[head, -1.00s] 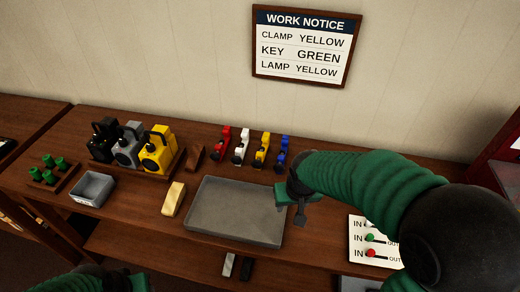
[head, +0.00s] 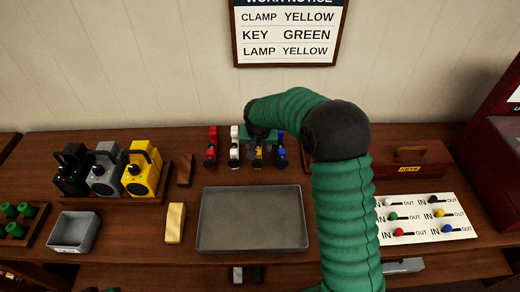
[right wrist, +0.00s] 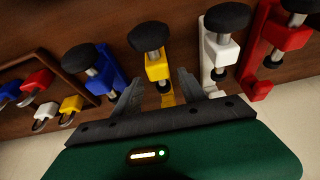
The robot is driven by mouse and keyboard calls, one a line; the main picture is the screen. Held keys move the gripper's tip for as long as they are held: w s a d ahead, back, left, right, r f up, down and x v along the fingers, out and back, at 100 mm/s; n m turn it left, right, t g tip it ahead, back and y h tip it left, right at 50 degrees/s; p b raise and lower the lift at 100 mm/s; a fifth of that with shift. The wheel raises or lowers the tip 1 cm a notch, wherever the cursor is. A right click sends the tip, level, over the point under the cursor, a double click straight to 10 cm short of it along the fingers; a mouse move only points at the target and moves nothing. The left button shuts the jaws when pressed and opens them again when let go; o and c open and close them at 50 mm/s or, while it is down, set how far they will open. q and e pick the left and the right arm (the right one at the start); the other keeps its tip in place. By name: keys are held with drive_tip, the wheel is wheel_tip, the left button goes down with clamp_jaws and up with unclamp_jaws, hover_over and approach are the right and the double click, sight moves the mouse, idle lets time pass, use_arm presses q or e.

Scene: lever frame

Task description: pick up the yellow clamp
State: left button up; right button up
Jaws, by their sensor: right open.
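The yellow clamp (head: 258,156) stands at the back of the bench between the white and blue clamps, partly hidden by my right arm in the head view. In the right wrist view the yellow clamp (right wrist: 158,66), with its black knob, stands between the two fingers of my right gripper (right wrist: 158,90). The fingers are apart, one on each side of it, and I cannot tell whether they touch it. My left gripper is not in view.
The white clamp (right wrist: 220,55) and blue clamp (right wrist: 104,75) flank the fingers closely. The red clamp (right wrist: 275,45) is farther right. Several padlocks (right wrist: 38,80) sit at left. A grey tray (head: 252,243) lies in front, and a lever panel (head: 428,218) is at right.

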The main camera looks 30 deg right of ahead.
drive_tip(key=f, duration=0.1)
drive_tip(key=w+f, duration=0.1)
drive_tip(key=f, duration=0.1)
drive_tip(key=shift+a, duration=0.15)
drive_tip(key=shift+s+d, duration=0.1)
drive_tip(key=shift+d, duration=0.3)
drive_tip(key=c, duration=0.7)
drive_tip(key=shift+c, duration=1.3)
drive_tip(key=shift+a, duration=0.2)
clamp_jaws()
drive_tip(key=shift+r, duration=0.15)
